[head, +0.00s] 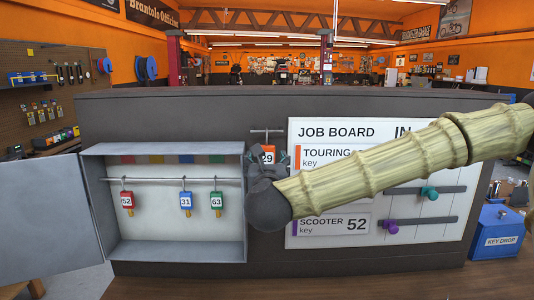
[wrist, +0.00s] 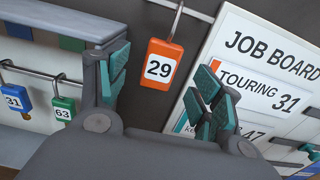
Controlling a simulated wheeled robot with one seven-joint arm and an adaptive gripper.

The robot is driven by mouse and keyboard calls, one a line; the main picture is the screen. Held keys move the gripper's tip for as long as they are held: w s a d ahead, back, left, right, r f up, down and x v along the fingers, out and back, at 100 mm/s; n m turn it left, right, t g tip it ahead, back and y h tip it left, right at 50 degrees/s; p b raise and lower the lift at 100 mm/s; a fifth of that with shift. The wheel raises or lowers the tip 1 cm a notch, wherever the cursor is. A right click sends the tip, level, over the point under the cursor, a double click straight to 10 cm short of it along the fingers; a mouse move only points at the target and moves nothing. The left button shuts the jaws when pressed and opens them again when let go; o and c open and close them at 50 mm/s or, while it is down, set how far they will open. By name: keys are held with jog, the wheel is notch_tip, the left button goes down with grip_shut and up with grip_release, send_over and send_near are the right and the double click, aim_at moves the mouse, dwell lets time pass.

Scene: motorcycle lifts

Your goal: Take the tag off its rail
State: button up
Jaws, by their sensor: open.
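An orange tag marked 29 (head: 267,151) hangs by a metal hook from a short rail (head: 266,131) between the key cabinet and the job board. In the wrist view the tag (wrist: 151,80) hangs upright ahead, its hook (wrist: 177,20) running up to the rail at the top edge. My gripper (head: 268,161) is in front of the tag and hides its lower part in the head view. In the wrist view my gripper (wrist: 163,84) is open, with one teal-padded finger on each side of the tag. The left finger looks nearer to it; contact cannot be told.
The open grey cabinet (head: 170,257) at left holds a rail (head: 150,181) with red 52, blue 31 (head: 186,201) and green 63 (head: 216,201) tags. The job board (head: 340,131) is close on the right, partly behind my arm. A blue key drop box (head: 501,241) stands far right.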

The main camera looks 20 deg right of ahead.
aim_at(267, 156)
jog(key=shift+r+p+x, duration=0.1)
jog(key=shift+p+x, duration=0.9)
jog(key=shift+x, duration=0.25)
jog(key=shift+r+p+x, duration=0.15)
jog(key=shift+p+x, duration=0.8)
jog(key=shift+x, duration=0.35)
jog(key=shift+w+d+f, duration=0.15)
jog(key=shift+w+d, duration=0.05)
jog(key=shift+w, duration=0.15)
jog(key=c, duration=1)
